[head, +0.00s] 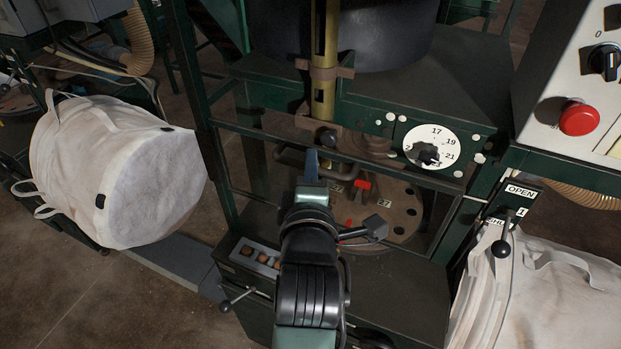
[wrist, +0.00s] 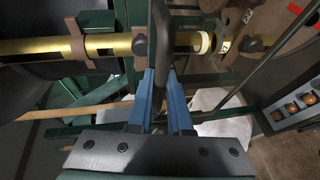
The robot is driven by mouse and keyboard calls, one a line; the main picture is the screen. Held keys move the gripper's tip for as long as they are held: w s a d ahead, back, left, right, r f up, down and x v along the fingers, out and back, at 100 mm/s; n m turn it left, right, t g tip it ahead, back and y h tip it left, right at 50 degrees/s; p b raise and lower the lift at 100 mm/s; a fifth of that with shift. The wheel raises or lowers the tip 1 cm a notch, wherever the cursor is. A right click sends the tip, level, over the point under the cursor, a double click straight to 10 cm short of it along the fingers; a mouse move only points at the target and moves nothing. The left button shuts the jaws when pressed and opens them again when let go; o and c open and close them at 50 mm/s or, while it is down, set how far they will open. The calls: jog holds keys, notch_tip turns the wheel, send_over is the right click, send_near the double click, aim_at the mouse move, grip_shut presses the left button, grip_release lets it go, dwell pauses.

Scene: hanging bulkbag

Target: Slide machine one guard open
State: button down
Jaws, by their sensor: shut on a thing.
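The machine's guard is a green-framed front with a dark bar handle (head: 290,157); its top rail (head: 245,131) shows in the head view. My gripper (head: 311,166) is at this handle in the middle of the head view. In the wrist view, the blue fingers of my gripper (wrist: 161,98) are shut on the dark handle bar (wrist: 161,35), which runs up between them. The part of the handle between the fingers is partly hidden. My arm hides the guard's lower middle in the head view.
Behind the guard is a round brown plate (head: 398,215) with numbered tags. A numbered dial (head: 430,146) is to the right. A white bag (head: 105,170) is at left, another (head: 550,300) at right, near a black-knobbed lever (head: 502,248). A red button (head: 579,119) is top right.

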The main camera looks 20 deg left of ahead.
notch_tip(320, 180, up, 24)
jog(key=p, duration=1.4)
jog(key=shift+f, duration=0.35)
jog(key=c, duration=0.8)
grip_release()
jog(key=shift+c, duration=0.2)
jog(key=p+v, duration=0.9)
jog(key=v, duration=0.4)
